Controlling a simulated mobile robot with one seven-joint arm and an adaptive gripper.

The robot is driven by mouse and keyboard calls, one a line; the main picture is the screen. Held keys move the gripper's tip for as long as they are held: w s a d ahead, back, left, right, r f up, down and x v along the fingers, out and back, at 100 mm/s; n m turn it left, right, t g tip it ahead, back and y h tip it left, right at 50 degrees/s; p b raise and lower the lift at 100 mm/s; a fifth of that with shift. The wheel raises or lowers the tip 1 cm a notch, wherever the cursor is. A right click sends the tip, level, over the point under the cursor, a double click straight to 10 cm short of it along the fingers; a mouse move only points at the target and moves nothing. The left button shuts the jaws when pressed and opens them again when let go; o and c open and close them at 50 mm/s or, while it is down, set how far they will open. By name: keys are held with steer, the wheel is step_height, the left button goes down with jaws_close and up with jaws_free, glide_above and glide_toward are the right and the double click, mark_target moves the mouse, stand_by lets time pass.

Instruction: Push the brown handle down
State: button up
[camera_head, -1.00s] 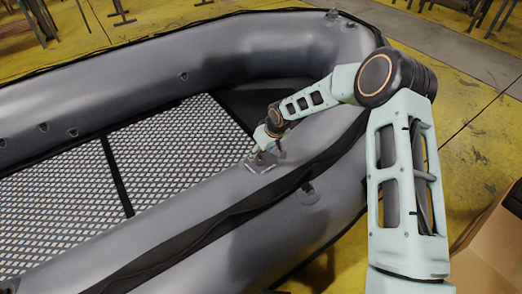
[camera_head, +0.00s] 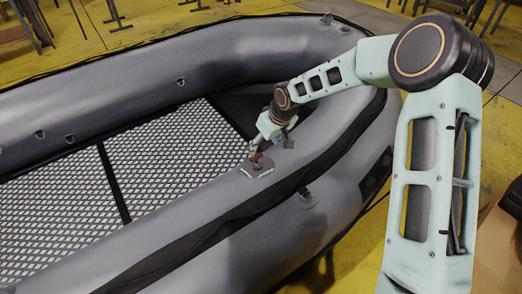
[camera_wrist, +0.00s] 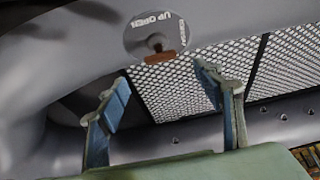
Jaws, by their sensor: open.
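The brown handle (camera_wrist: 160,57) shows in the wrist view at the top middle. It sits on a round grey plate (camera_wrist: 140,38) with printed lettering, including "UP OPEN", on the boat's grey tube. In the head view the brown handle (camera_head: 257,157) is a small spot beside my gripper (camera_head: 262,146). In the wrist view my gripper (camera_wrist: 165,90) is open, with its two blue-grey fingers apart and nothing between them. The handle lies beyond the fingertips, roughly between them in the picture. Whether a finger touches it cannot be told.
The grey inflatable boat (camera_head: 150,215) fills most of the head view, with a patterned floor (camera_head: 60,215) inside. A cardboard box (camera_head: 500,245) stands at the right edge. Metal stands (camera_head: 115,15) are at the back on the yellow floor.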

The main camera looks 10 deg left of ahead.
steer(key=shift+v, duration=1.1)
steer(key=shift+d, duration=0.1)
